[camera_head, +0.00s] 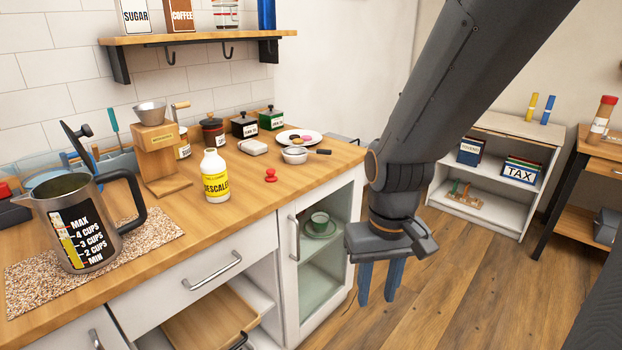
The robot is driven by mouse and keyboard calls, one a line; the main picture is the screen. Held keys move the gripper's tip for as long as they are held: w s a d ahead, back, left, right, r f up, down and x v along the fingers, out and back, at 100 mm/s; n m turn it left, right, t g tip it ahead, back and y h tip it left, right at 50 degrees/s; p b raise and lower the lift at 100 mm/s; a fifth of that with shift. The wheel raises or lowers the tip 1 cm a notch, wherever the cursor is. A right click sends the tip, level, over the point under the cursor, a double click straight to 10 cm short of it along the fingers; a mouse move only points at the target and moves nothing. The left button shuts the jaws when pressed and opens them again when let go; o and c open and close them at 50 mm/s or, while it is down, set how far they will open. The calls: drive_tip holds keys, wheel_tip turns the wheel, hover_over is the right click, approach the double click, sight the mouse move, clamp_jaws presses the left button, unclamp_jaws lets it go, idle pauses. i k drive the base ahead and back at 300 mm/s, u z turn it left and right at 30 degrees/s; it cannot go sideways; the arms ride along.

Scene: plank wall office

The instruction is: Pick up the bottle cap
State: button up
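A small red piece (271,175), which looks like the bottle cap, sits on the wooden counter just right of a white bottle. It has a rounded top above a wider base. The white bottle (216,177) stands upright with a yellow DESCALER label. My gripper (380,290) points down in front of the counter, over the floor and right of the glass-front cabinet. Its blue-grey fingers are apart with nothing seen between them. It is well to the right of the red piece and apart from it.
The counter (225,230) is clear in front of the red piece. A small pan (295,155), white plate (313,136) and canisters are farther back. A shelf (190,38) hangs above.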

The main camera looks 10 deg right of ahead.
sight(271, 178)
drive_tip(key=z, duration=0.8)
drive_tip(key=k, duration=1.1)
drive_tip(key=z, duration=0.75)
drive_tip(key=i, duration=1)
drive_tip(key=u, duration=0.7)
drive_tip(key=i, duration=1.15)
drive_tip(key=u, duration=1.55)
drive_tip(key=i, duration=0.65)
drive_tip(key=u, duration=0.55)
